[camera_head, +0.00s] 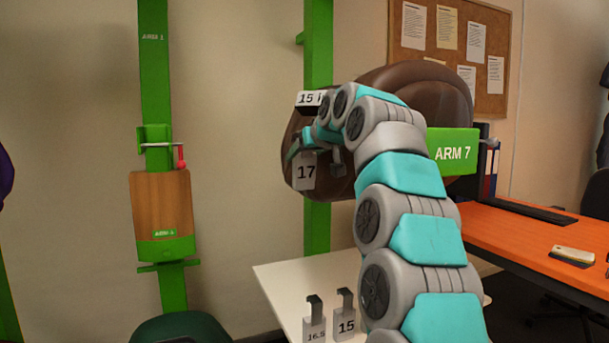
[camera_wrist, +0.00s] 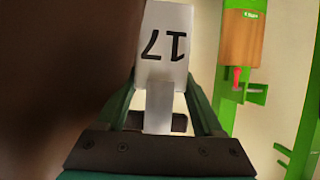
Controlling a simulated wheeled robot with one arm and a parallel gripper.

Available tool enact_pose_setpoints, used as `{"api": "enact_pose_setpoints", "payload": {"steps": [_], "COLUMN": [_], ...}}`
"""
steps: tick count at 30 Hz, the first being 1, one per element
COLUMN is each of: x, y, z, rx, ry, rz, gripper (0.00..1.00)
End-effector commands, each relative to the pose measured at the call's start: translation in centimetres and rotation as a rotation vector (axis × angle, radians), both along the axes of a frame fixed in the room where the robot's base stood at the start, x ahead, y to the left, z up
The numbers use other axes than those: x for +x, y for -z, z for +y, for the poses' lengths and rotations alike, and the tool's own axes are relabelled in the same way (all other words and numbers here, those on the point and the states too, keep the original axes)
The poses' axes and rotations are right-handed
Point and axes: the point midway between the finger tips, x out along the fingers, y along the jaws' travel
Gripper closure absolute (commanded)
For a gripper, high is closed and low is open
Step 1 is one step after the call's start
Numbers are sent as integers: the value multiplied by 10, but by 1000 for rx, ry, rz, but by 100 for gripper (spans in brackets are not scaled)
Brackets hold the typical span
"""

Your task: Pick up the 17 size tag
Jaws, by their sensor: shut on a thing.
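The 17 size tag (camera_head: 305,172) is a white plate with a dark "17", held up in front of the brown saddle (camera_head: 415,95). My gripper (camera_head: 309,140) is shut on it near its top in the head view. In the wrist view the tag (camera_wrist: 164,45) reads upside down between the fingers of my gripper (camera_wrist: 160,100). The saddle fills the left of the wrist view as a dark blur. I cannot tell whether the tag touches the saddle.
Tags 16.5 (camera_head: 314,328) and 15 (camera_head: 345,320) stand on the white table (camera_head: 285,280) below. Green posts (camera_head: 318,230) rise behind. An orange desk (camera_head: 530,240) is at right.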

Motion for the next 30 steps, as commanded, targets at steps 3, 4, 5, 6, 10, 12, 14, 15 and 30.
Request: {"api": "enact_pose_setpoints", "payload": {"steps": [3, 4, 5, 6, 10, 12, 14, 15, 30], "x": [0, 0, 0, 0, 0, 0, 0, 0, 2], "y": [0, 0, 0, 0, 0, 0, 0, 0, -7], "z": [0, 0, 0, 0, 0, 0, 0, 0, -2], "rx": [0, 0, 0, 0, 0, 0, 0, 0, 1], "ry": [0, 0, 0, 0, 0, 0, 0, 0, 6], "rz": [0, 0, 0, 0, 0, 0, 0, 0, -1], "gripper": [63, 66, 70, 74, 89, 91, 91, 91, 91]}}
